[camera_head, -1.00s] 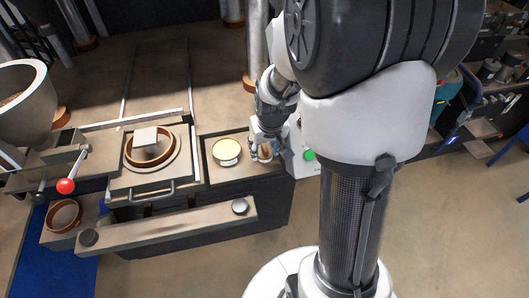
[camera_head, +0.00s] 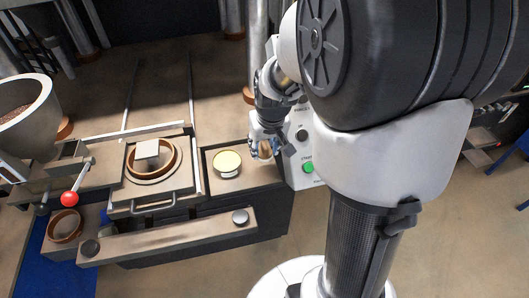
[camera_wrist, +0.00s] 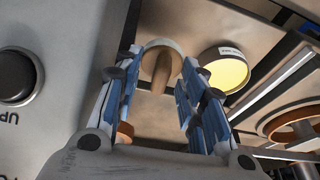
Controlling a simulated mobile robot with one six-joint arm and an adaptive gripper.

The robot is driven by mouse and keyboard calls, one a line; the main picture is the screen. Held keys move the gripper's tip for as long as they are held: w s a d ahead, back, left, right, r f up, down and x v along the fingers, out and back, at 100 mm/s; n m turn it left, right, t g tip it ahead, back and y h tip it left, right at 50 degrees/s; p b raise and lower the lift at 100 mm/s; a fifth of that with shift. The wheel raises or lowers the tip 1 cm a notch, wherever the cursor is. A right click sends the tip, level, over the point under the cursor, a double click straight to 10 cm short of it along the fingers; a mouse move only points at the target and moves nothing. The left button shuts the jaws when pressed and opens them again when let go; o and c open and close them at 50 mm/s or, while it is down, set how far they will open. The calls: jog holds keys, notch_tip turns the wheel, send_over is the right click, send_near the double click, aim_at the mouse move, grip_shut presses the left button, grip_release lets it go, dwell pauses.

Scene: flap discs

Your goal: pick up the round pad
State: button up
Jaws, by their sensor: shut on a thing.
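My gripper (camera_wrist: 160,64) has its blue-lined fingers closed around a round pad (camera_wrist: 167,46), a pale disc with a wooden-looking handle. The pad lies between the fingertips in the wrist view, and the fingers hide part of its sides. In the head view my gripper (camera_head: 265,150) is over the right part of a shallow tray (camera_head: 268,177), with a small brown part of the held thing (camera_head: 265,149) showing between the fingers. How far it is above the tray is hard to tell.
A yellow-topped round tin (camera_head: 228,162) stands in the tray just left of my gripper. A control panel (camera_head: 302,150) with a green button is close on the right. A framed plate with a brown ring (camera_head: 152,177) and a red-knobbed lever (camera_head: 69,198) lie farther left.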

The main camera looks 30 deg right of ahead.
aim_at(265, 145)
notch_tip(265, 145, up, 14)
jog(key=p, duration=0.3)
jog(key=shift+r, duration=0.15)
jog(key=o, duration=0.4)
jog(key=c, duration=0.4)
